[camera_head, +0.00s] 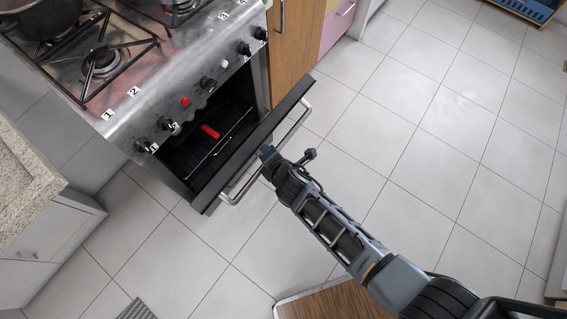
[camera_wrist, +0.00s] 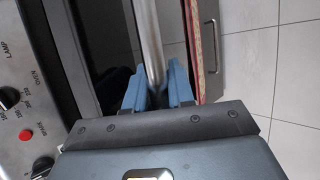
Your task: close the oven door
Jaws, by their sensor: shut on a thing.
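The oven (camera_head: 205,85) stands at the upper left in the head view, with a steel control panel and knobs. Its dark door (camera_head: 248,144) is partly open, tilted out from the front, so the cavity and rack show behind it. A silver bar handle (camera_head: 236,190) runs along the door's outer side. My gripper (camera_head: 269,157) is at the middle of the handle. In the wrist view, the blue fingers of my gripper (camera_wrist: 158,88) are closed around the handle bar (camera_wrist: 148,35). The fingertips are partly hidden in the head view.
A red object (camera_head: 210,132) lies on the rack inside the oven. A pot (camera_head: 42,15) stands on the hob. A wooden cabinet (camera_head: 294,40) is beside the oven, and a counter (camera_head: 22,180) is at left.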

